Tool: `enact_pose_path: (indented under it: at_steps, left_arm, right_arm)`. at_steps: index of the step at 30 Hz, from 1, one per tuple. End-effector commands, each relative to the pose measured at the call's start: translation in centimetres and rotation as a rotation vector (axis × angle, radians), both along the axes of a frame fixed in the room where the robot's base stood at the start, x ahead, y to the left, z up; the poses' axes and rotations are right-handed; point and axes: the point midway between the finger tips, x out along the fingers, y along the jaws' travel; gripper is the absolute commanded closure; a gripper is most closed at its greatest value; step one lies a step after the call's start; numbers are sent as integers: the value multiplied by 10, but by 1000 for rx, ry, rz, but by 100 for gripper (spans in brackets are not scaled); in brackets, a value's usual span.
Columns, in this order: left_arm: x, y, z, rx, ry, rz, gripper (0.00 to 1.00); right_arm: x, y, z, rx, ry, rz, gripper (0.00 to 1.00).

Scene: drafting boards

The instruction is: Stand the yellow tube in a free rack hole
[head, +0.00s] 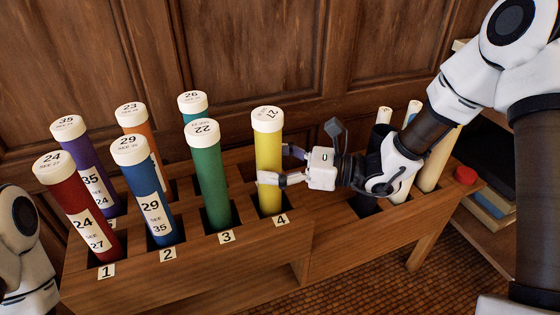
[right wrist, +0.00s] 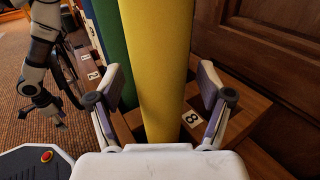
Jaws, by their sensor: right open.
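The yellow tube (head: 268,165), white-capped and marked 27, stands upright in the hole labelled 4 of the wooden rack (head: 190,262). Its lower end is hidden inside the rack. My right gripper (head: 272,167) is open, with its fingers on either side of the tube below the cap. In the right wrist view the tube (right wrist: 155,60) stands between the two spread fingers (right wrist: 157,88), with gaps beside it. A label 8 shows on the rack behind it.
A green tube (head: 207,180) stands left of the yellow one; blue (head: 148,195) and red (head: 85,215) tubes fill the front row. Purple (head: 90,170), orange (head: 155,145) and teal tubes stand behind. Rolls (head: 437,160) stand in the bin at right. A panelled wall is close behind.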

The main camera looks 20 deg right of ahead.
Motion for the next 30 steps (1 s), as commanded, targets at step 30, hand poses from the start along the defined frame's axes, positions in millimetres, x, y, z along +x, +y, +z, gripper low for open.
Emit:
enact_pose_path:
  at_steps: [30]
  left_arm:
    - [0,0,0,0,0,0,25]
  right_arm:
    - [-60,-103,2,2,-2,-1,21]
